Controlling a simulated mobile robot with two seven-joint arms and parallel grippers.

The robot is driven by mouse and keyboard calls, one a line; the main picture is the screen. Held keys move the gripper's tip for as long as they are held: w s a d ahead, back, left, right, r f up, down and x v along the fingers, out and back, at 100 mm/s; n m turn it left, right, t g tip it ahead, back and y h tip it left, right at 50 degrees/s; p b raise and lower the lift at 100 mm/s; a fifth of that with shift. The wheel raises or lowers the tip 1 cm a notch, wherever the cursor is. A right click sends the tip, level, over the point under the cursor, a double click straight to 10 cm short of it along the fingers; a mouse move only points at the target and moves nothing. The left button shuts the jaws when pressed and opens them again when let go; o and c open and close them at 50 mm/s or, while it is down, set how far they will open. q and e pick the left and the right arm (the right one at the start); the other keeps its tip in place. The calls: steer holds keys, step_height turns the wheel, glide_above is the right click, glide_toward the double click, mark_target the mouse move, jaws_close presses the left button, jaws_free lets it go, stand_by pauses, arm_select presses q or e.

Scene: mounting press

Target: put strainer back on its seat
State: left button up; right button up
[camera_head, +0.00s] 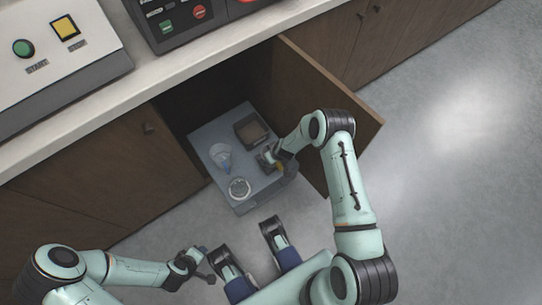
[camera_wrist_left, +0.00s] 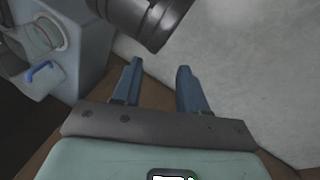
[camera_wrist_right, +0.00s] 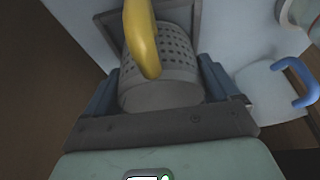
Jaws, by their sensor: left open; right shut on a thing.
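The strainer (camera_wrist_right: 165,75) is a grey perforated basket with a curved yellow handle (camera_wrist_right: 142,38). My right gripper (camera_wrist_right: 160,88) is shut on it, one finger on each side; in the head view, the right gripper (camera_head: 268,160) is over the right part of the blue-grey unit (camera_head: 228,130) in the open cabinet. The unit has a round ringed opening (camera_head: 239,188) at its near end; it also shows in the left wrist view (camera_wrist_left: 48,32). I cannot tell whether the strainer touches the unit. My left gripper (camera_head: 207,264) is open and empty, low outside the cabinet.
A dark square-framed recess (camera_head: 252,130) lies on the unit's far part. A pale flap with a blue handle (camera_wrist_right: 300,80) is right of the strainer. The open cabinet door (camera_head: 325,110) stands close behind my right arm. Floor at the right is clear.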

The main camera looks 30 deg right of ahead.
arm_select(q)
steer(key=shift+w+a+f, duration=0.1)
steer(key=shift+w, duration=0.1)
arm_select(e)
steer(key=shift+f, duration=0.4)
arm_select(q)
steer(key=shift+w+f, duration=0.1)
arm_select(e)
steer(key=shift+f, duration=0.1)
steer(key=o, duration=0.9)
steer(key=shift+r, duration=0.2)
steer(key=p+v, duration=0.3)
steer(key=v, duration=0.8)
steer(key=shift+s+r+p, duration=0.25)
steer(key=shift+r+p, duration=0.05)
steer(key=shift+r, duration=0.05)
arm_select(q)
steer(key=s+d+r+g, duration=0.1)
steer(key=s+d+r, duration=0.1)
steer(key=s+r, duration=0.2)
steer(key=shift+s+d+r+g+h, duration=0.15)
steer(key=shift+s+d+g+h, duration=0.2)
steer(key=shift+s, duration=0.55)
